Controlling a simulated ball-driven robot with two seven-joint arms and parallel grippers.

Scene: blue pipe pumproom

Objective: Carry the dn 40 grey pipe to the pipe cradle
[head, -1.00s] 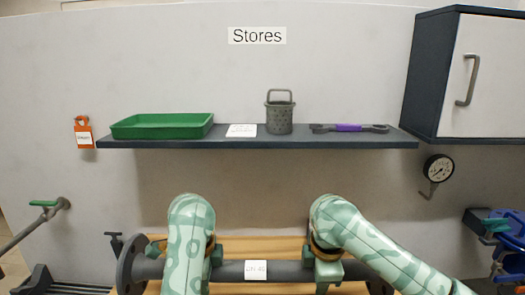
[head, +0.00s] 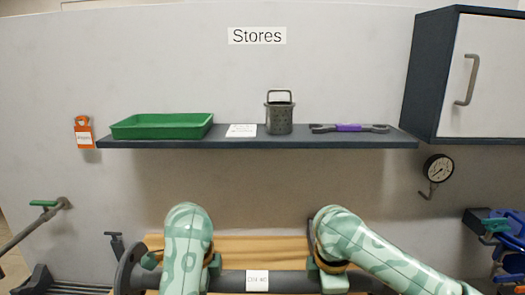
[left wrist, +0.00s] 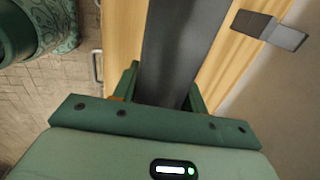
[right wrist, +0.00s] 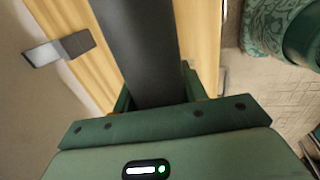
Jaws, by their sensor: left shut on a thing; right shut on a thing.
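The dn 40 grey pipe (head: 232,281) lies level across the bottom of the head view, with a white label (head: 257,281) at its middle and a flange (head: 129,267) at its left end. My left gripper (head: 212,270) is shut on it left of the label. My right gripper (head: 330,277) is shut on it right of the label. The pipe also runs between the fingers in the left wrist view (left wrist: 172,50) and the right wrist view (right wrist: 140,50). Its right end is hidden by my right arm. I cannot make out the pipe cradle for certain.
A wooden surface (head: 260,246) lies behind the pipe. A dark slatted stand (head: 45,280) is at lower left, blue equipment (head: 510,226) at right.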

